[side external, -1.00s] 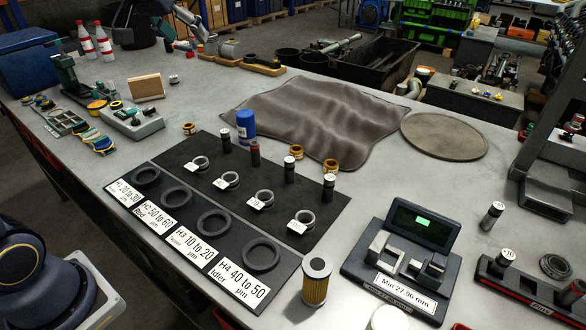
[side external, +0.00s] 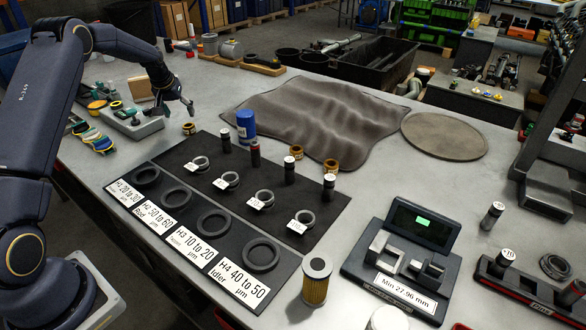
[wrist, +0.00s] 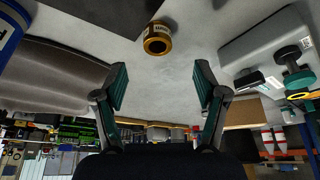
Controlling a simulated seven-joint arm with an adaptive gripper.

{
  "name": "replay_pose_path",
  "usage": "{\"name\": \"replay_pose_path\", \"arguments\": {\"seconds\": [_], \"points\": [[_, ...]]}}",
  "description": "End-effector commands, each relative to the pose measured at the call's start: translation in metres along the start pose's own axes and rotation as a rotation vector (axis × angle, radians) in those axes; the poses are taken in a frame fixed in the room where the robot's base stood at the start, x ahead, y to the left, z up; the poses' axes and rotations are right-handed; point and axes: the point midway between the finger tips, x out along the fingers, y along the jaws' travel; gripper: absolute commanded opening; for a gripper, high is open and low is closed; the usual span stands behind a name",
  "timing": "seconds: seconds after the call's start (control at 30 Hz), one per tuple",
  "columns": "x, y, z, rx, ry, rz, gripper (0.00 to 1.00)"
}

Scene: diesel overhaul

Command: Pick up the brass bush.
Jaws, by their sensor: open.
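A small brass bush (side external: 189,129) with a pale label stands on the grey bench, left of the blue can. In the wrist view the brass bush (wrist: 158,40) shows its ring and dark bore beyond the fingertips, near the line midway between them. My gripper (side external: 181,108) is just above and behind this bush in the side view, apart from it. In the wrist view my gripper (wrist: 160,87) has its two fingers spread with nothing between them. Two similar brass rings, one at left (side external: 297,152) and one at right (side external: 331,165), stand by the cloth.
The blue can (side external: 246,123) stands right of the bush, beside the black mat (side external: 180,146) with its rings and plug gauges. A grey tool case (side external: 138,126) lies to the left. A rumpled grey cloth (side external: 310,110) lies behind. Bare bench surrounds the bush.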

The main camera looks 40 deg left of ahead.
Motion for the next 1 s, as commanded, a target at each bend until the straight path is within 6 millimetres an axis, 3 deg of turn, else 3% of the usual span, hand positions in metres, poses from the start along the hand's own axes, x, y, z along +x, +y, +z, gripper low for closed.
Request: {"name": "replay_pose_path", "arguments": {"seconds": [0.1,0.33,0.6,0.87,1.0], "points": [[0.021,0.0,0.0,0.0,-0.001,0.0,0.72],[0.038,0.001,-0.001,0.001,0.001,0.0,0.72],[0.077,0.004,-0.003,0.0,0.001,0.0,0.72],[0.082,0.004,-0.003,0.0,0.002,0.0,0.72],[0.082,0.004,-0.003,0.0,0.002,0.0,0.6]]}}
